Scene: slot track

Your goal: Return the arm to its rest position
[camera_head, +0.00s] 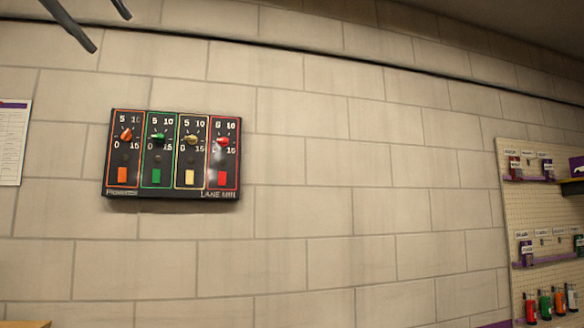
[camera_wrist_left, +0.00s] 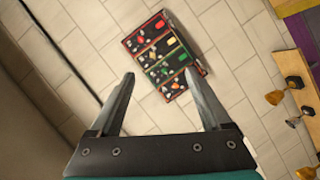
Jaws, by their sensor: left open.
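My left gripper (camera_head: 102,24) shows at the top left of the head view, with its two dark fingers apart and nothing between them. In the left wrist view my left gripper (camera_wrist_left: 162,88) is also open and empty, with the control panel ahead beyond its fingertips, apart from them. The panel (camera_head: 173,154) is a black wall box with orange, green, yellow and red sections. Each section has a knob, a dial scale and a coloured button. The panel also shows tilted in the left wrist view (camera_wrist_left: 160,57). My right gripper is not in view.
A pale block wall (camera_head: 310,200) fills most of the head view, with a dark rail along its top. A pegboard (camera_head: 515,215) with shelves and bottles hangs at the right. A paper sheet (camera_head: 12,140) is at the left edge. The left wrist view shows trophies (camera_wrist_left: 275,97) at the right.

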